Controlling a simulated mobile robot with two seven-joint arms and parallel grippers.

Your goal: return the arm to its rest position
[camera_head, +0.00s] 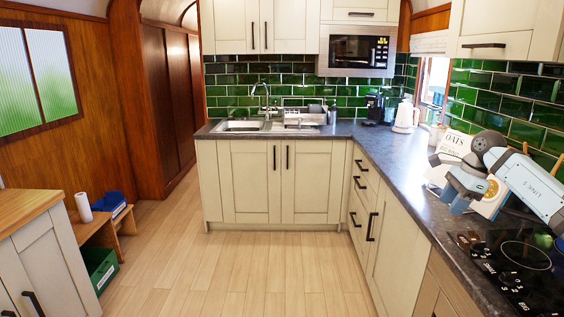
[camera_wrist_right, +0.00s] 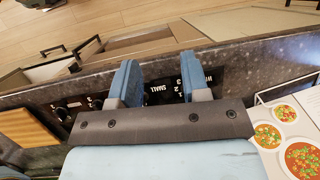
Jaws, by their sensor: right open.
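My right arm comes in from the right edge of the head view, over the right-hand worktop. My left arm and gripper are not in the head view.
The black hob (camera_head: 522,262) lies near the arm at lower right. A white kettle (camera_head: 405,116) stands farther back on the worktop (camera_head: 385,155). A page with pictured food bowls (camera_wrist_right: 290,130) is close to the fingers' right. The wooden floor (camera_head: 240,265) is clear.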

